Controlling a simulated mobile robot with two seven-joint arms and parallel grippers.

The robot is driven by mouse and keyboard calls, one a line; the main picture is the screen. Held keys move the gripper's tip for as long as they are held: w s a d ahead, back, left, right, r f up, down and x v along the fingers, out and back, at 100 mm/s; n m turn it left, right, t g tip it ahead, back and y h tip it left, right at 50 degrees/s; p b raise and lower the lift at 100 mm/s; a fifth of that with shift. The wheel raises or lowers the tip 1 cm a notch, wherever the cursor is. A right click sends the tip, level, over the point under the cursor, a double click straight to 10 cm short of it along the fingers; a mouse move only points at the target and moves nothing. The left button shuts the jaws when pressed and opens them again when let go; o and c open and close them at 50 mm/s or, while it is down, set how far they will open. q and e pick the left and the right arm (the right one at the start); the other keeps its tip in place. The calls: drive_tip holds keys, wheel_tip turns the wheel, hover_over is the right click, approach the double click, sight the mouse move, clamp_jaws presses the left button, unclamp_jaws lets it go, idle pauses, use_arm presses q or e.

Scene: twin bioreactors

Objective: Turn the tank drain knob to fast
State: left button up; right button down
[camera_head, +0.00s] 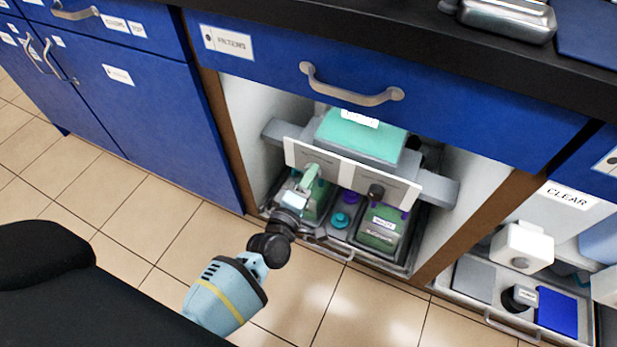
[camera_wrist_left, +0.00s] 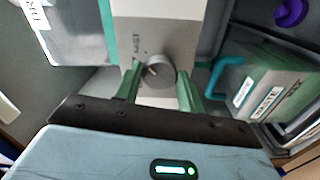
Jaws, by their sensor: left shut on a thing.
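A light panel (camera_head: 338,175) spans the front of the tank unit in the open cabinet bay. My left gripper (camera_head: 309,176) is at the left part of this panel. In the left wrist view a round grey knob (camera_wrist_left: 159,71) on the pale panel face (camera_wrist_left: 155,25) sits between the two green fingers of my left gripper (camera_wrist_left: 159,85), which is shut on it. A light pointer mark shows on the knob; small lettering beside it is hard to read. In the head view my gripper hides this knob. A second dark knob (camera_head: 376,191) is on the panel's right part. My right gripper is not in view.
A teal-topped tank (camera_head: 360,137) sits behind the panel. Below stand a green labelled container (camera_head: 380,230) and a teal cap (camera_head: 340,220) in a tray. A drawer handle (camera_head: 350,88) juts out above. The right bay holds a white container (camera_head: 522,247). The tiled floor in front is clear.

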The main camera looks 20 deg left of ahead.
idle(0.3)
use_arm(q)
drive_tip(key=o, duration=0.7)
drive_tip(key=shift+o, duration=1.4)
drive_tip(key=s+p, duration=0.2)
drive_tip(key=s, duration=0.5)
drive_tip(key=shift+s+a, duration=0.15)
drive_tip(key=shift+s, duration=0.25)
